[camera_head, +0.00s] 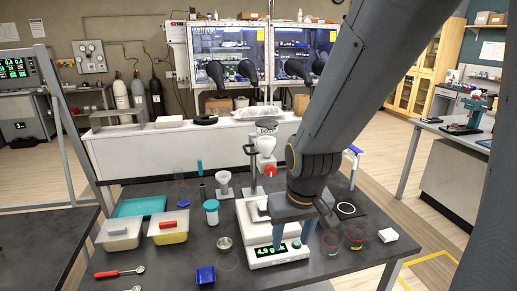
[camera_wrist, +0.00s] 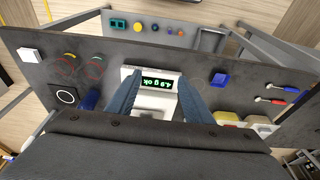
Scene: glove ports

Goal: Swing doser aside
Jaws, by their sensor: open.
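The doser (camera_head: 266,150), a grey-white hopper with a red knob (camera_head: 270,171), is held on an upright stand behind the white balance (camera_head: 254,232). The balance display reads about 4.9 g with "ok", and it also shows in the wrist view (camera_wrist: 157,83). My gripper (camera_head: 293,238) points down over the right front of the balance, in front of and to the right of the doser. Its two blue-grey fingers are apart and empty, and in the wrist view (camera_wrist: 160,80) they frame the display. My arm hides part of the balance. The doser cannot be made out in the wrist view.
Two tubs (camera_head: 120,233) (camera_head: 168,227), a teal-lidded jar (camera_head: 211,212), a small metal cup (camera_head: 224,243) and a blue block (camera_head: 205,275) lie left of the balance. Glass beakers (camera_head: 354,238) and a white block (camera_head: 388,235) stand right. Glove ports are behind.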

